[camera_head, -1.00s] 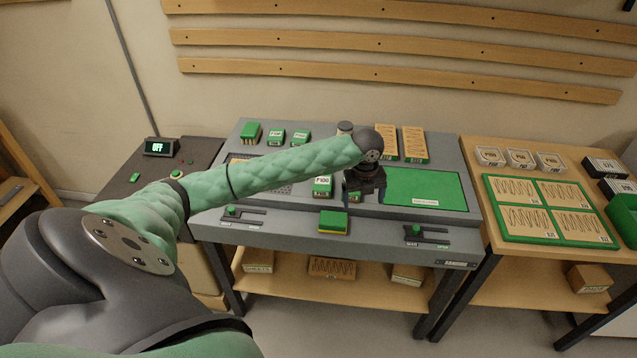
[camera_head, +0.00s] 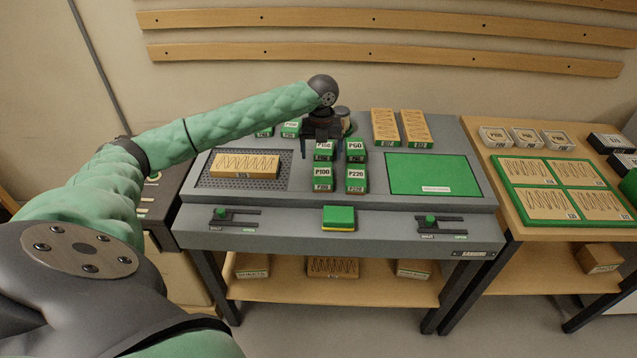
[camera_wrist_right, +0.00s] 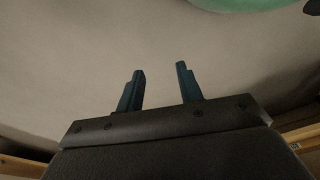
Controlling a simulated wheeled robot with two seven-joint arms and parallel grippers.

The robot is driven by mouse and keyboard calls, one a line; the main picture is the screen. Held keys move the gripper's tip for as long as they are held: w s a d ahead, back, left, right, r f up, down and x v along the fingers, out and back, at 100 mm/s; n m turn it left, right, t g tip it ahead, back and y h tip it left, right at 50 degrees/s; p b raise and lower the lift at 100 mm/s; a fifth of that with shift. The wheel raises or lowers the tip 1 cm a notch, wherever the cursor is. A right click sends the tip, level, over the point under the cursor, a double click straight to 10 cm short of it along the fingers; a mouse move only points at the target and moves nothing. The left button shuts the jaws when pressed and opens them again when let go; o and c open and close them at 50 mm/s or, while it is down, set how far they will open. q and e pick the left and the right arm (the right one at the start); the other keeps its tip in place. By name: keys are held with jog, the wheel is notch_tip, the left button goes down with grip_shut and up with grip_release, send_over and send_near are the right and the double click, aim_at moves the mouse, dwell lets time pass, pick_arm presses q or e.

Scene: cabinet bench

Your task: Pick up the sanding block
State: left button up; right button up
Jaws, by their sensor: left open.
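The sanding block appears to be the small green block with a yellow lower layer (camera_head: 338,216), lying near the front middle of the grey bench in the head view. My left gripper (camera_head: 322,142) is open and points down over the back of the bench, behind and above the labelled green boxes. It is well apart from the sanding block. It partly hides the P150 box (camera_head: 324,151). My right gripper (camera_wrist_right: 160,72) shows in the right wrist view with its two fingers apart and nothing between them, facing a plain pale surface.
P60 (camera_head: 356,148), P100 (camera_head: 322,175) and P220 (camera_head: 356,177) boxes stand behind the block. A wood piece on a perforated plate (camera_head: 215,183) is at left, a green mat (camera_head: 432,173) at right. Slide controls (camera_head: 234,217) (camera_head: 440,224) flank the block.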

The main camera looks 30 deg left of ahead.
aim_at(322, 172)
pick_arm(q)
jog(key=shift+a+f, duration=0.1)
jog(key=shift+f, duration=0.55)
notch_tip(322, 172, down, 2)
jog(key=shift+f+p, duration=0.1)
jog(key=shift+p, duration=0.25)
jog(key=f+p, duration=0.1)
jog(key=f, duration=0.1)
jog(key=d+f+p, duration=0.1)
jog(key=f, duration=0.1)
jog(key=shift+s+p, duration=0.15)
jog(key=shift+p, duration=0.15)
jog(key=shift+f, duration=0.6)
pick_arm(e)
notch_tip(322, 172, down, 6)
jog(key=s+d, duration=0.1)
jog(key=d, duration=0.1)
jog(key=shift+s+d+t, duration=0.15)
jog(key=shift+s+t, duration=0.15)
jog(key=shift+s, duration=0.05)
jog(key=shift+r, duration=0.1)
pick_arm(q)
jog(key=shift+a, duration=0.1)
jog(key=c, duration=1.2)
pick_arm(e)
jog(key=shift+d, duration=0.1)
pick_arm(q)
jog(key=shift+o, duration=0.2)
jog(key=shift+r, duration=0.1)
